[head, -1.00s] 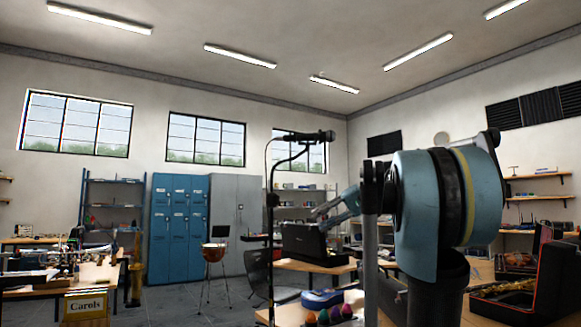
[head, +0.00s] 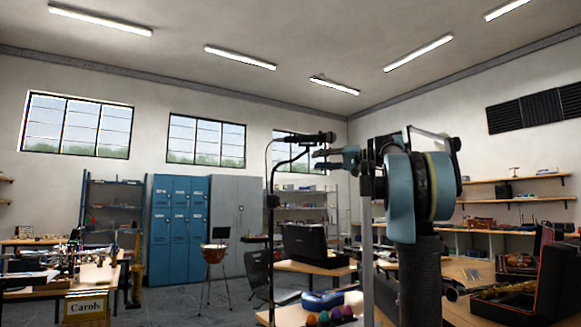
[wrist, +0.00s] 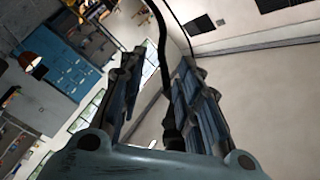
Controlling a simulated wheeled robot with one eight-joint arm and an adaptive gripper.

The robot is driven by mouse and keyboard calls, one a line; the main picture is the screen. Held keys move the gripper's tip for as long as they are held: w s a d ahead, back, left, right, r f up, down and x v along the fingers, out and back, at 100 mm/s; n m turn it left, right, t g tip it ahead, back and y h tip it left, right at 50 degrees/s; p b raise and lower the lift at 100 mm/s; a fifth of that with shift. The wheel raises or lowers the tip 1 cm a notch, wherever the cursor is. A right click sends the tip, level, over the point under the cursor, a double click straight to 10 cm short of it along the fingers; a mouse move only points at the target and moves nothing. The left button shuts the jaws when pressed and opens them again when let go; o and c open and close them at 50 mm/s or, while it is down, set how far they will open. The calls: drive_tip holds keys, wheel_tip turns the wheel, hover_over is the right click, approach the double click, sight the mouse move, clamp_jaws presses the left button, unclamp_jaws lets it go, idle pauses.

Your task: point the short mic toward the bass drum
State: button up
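A black microphone (head: 312,138) lies roughly level at the top of a thin dark stand (head: 271,230), with a curved black neck and a thin cable beside it. I cannot tell whether it is the short mic. My gripper (head: 322,159) is raised just below the microphone in the head view, fingers pointing left and spread apart. In the wrist view my gripper (wrist: 160,68) is open, with a dark rod-like part (wrist: 172,128) and a thin curved black line between the fingers; contact is unclear. No bass drum is identifiable; a copper-coloured drum on legs (head: 214,253) stands further back.
An open black case (head: 316,244) sits on a table behind the stand. An open instrument case (head: 545,285) is at right. Floor shows left of the stand.

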sight(289, 161)
drive_tip(key=x, duration=1.3)
drive_tip(key=shift+f, duration=0.1)
clamp_jaws()
drive_tip(key=shift+s+d, duration=0.1)
